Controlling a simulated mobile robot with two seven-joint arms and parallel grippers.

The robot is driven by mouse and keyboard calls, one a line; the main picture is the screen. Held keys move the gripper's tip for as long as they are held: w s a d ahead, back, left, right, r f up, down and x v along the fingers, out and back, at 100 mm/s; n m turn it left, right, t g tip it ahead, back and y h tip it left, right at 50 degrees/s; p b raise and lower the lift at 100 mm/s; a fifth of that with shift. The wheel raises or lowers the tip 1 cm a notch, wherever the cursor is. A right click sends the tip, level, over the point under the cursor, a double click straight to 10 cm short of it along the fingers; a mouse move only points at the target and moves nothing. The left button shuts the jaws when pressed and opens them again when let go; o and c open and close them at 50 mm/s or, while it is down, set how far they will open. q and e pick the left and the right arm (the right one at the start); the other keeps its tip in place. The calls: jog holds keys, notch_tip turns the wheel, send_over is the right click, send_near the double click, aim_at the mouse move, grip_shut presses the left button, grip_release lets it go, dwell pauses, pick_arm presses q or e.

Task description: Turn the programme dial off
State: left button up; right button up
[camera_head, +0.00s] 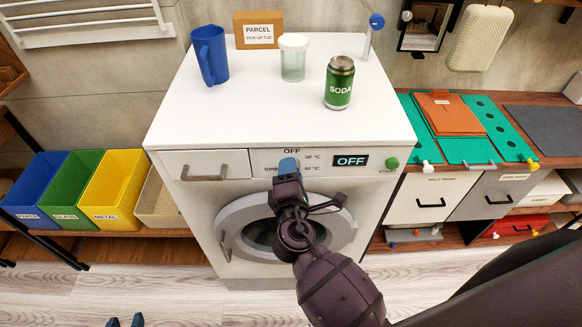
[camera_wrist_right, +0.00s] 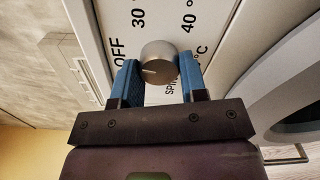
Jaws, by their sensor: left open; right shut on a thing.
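The programme dial (camera_wrist_right: 159,60) is a round silver knob on the washing machine's front panel (camera_head: 330,160). In the right wrist view its pointer line faces left, towards the OFF label. The display (camera_head: 350,161) reads OFF. My right gripper (camera_head: 289,165) is at the panel and hides the dial in the head view. In the wrist view its two blue fingers (camera_wrist_right: 159,76) are shut on the dial, one on each side. My left gripper (camera_head: 125,321) shows only its two blue fingertips, apart and empty, at the bottom edge of the head view.
A green start button (camera_head: 392,163) is right of the display. A drawer (camera_head: 205,166) is left of the dial, and the round door (camera_head: 240,225) lies below. A blue mug (camera_head: 210,55), a jar (camera_head: 293,60) and a soda can (camera_head: 339,85) stand on top.

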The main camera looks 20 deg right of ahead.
jog(key=shift+r+n+p, duration=0.1)
jog(key=shift+n+p, duration=0.3)
jog(key=shift+n, duration=0.5)
jog(key=o, duration=0.9)
jog(key=shift+s, duration=0.1)
jog(key=b+v, duration=0.2)
jog(key=v, duration=0.8)
jog(key=shift+s+a, duration=0.1)
jog(key=shift+s, duration=0.2)
